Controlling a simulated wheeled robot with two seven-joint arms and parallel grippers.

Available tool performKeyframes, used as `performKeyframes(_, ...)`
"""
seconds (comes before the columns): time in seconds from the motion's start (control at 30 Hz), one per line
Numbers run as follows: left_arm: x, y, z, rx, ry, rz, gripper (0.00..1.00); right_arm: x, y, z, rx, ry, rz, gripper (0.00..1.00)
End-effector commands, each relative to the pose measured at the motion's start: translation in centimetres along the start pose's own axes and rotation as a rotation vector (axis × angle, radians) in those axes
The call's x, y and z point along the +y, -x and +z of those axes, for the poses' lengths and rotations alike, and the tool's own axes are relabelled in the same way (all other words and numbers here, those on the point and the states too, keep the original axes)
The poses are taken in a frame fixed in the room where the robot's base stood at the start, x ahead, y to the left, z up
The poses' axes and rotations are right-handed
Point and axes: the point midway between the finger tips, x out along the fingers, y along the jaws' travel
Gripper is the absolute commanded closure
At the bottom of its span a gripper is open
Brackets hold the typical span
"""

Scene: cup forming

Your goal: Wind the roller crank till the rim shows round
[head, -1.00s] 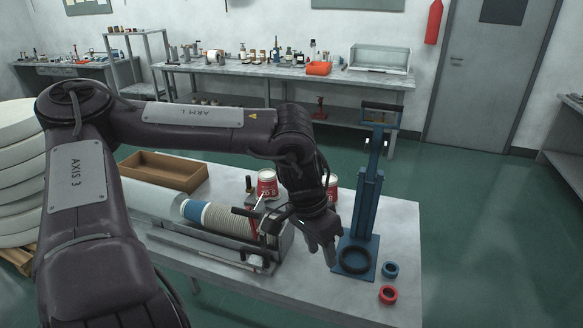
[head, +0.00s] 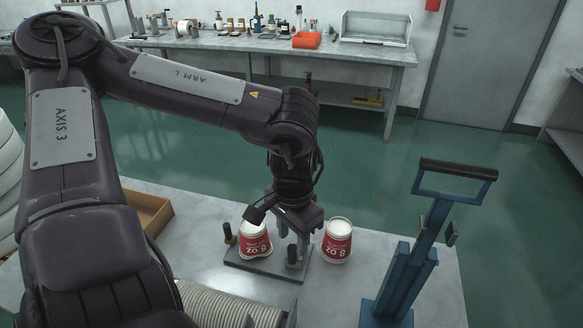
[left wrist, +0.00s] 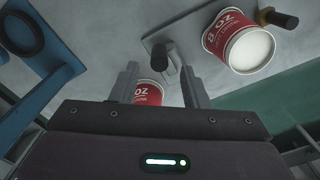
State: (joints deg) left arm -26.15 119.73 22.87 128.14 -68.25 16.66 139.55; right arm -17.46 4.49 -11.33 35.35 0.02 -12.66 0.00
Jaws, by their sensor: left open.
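The roller station is a grey base plate (head: 240,262) with a black post (head: 229,234) at its left and a black upright knob (head: 293,255) at its right, which looks like the crank grip. My left gripper (head: 292,240) points down, open, close to the knob. In the left wrist view the knob (left wrist: 160,52) shows just beyond the fingertips, between them. My right gripper is out of view.
A second red and white cup (head: 337,243) stands right of the plate. A tall blue press (head: 405,275) stands at the table's right. A stack of cups (head: 228,305) lies at the front, and a wooden tray (head: 153,212) is at the left. Bare table lies between cup and press.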

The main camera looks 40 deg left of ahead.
Motion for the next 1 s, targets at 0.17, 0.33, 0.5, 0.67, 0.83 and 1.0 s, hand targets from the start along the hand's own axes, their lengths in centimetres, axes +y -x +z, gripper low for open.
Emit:
performKeyframes(0.17, 0.0, -2.8, 0.2, -0.007, 0.001, 0.0, 0.59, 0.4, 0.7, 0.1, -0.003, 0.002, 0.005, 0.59)
performKeyframes(0.33, 0.0, -4.7, 0.1, -0.003, 0.001, 0.0, 0.59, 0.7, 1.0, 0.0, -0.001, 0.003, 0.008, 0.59)
performKeyframes(0.5, 0.0, -5.5, 0.0, 0.0, 0.001, 0.0, 0.59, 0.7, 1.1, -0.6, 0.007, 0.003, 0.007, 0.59)
performKeyframes(0.67, 0.0, -5.6, 0.0, 0.001, 0.001, 0.0, 0.59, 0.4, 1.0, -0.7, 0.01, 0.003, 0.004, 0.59)
performKeyframes(0.83, 0.0, -5.5, 0.0, 0.001, 0.001, 0.0, 0.69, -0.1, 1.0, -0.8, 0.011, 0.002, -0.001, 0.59)
performKeyframes(1.0, 0.0, -5.5, 0.0, 0.001, 0.001, 0.001, 0.91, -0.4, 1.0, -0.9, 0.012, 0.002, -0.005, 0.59)
